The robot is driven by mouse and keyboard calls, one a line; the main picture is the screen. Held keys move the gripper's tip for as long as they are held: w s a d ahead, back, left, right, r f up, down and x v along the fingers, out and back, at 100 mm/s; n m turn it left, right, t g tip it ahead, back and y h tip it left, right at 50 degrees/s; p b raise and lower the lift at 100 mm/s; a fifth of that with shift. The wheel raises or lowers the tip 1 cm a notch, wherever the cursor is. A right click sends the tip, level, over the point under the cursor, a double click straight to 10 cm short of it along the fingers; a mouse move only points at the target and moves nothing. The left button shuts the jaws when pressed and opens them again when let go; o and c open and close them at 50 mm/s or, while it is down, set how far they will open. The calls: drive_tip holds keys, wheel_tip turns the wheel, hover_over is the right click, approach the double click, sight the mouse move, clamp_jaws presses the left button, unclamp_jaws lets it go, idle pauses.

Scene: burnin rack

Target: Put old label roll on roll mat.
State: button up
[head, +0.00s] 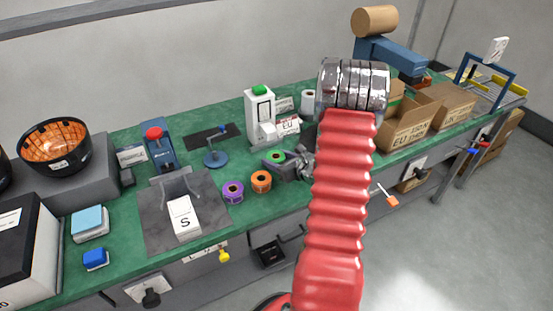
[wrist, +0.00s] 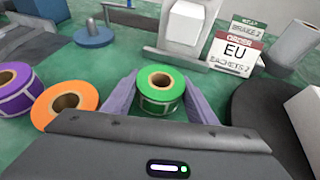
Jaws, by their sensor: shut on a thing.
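A label roll with a green top face (head: 277,155) is between the fingers of my gripper (head: 280,161). In the wrist view the green roll (wrist: 160,88) stands upright, core hole up, with a finger against each side. My gripper (wrist: 160,97) is shut on it. I cannot tell whether the roll touches the bench. A purple roll (head: 233,191) and an orange roll (head: 261,181) stand on the bench to its left; the wrist view also shows the purple (wrist: 14,88) and orange (wrist: 65,104) rolls. I cannot tell which dark mat is the roll mat.
A dark round surface (wrist: 258,105) lies right of my gripper, a white object (wrist: 304,118) at its edge. A dark rectangular mat (head: 203,139) lies at the back. A label printer (head: 259,112), order cards (head: 288,125) and a blue-based stand (head: 215,158) are near. Open boxes (head: 408,125) stand right.

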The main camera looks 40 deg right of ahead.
drive_tip(key=o, duration=1.1)
drive_tip(key=shift+f, duration=0.1)
drive_tip(key=v, duration=1.2)
